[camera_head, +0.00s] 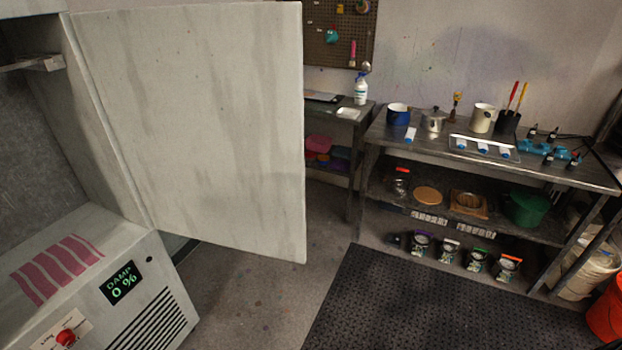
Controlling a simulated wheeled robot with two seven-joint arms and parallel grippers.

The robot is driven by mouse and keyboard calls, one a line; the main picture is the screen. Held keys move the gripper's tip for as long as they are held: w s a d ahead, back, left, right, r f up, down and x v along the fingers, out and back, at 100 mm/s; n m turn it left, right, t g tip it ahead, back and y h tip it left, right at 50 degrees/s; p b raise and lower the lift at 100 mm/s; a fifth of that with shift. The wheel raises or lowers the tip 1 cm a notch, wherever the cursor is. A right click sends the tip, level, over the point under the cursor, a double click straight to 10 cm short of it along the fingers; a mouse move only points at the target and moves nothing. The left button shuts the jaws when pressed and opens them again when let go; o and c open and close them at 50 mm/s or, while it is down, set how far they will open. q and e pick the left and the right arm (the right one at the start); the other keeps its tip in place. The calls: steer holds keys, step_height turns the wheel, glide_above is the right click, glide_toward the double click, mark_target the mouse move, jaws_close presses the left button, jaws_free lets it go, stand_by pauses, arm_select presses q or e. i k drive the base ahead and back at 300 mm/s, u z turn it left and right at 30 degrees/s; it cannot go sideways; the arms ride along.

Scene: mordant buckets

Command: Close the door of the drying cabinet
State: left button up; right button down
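The drying cabinet (160,262) stands at the left, and only part of it is in the picture. Its off-white, streaked door (200,120) stands wide open, hinged along the near-vertical edge beside the cabinet opening. The door's free edge points to the right, into the room. The dark cabinet interior (30,150) shows at the far left, with a rail or bracket (35,64) near the top. Neither of my grippers shows in this view.
A metal workbench (550,175) with pots, tools and lower shelves stands along the right wall. A smaller table (352,125) is behind the door. A black mat (420,305) and bare floor (240,295) lie clear in front. An orange bucket (606,312) is at far right.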

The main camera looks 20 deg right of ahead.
mark_target(203, 104)
steer(key=i, duration=0.2)
steer(key=z, duration=1.65)
steer(key=i, duration=0.6)
steer(key=u, duration=2.6)
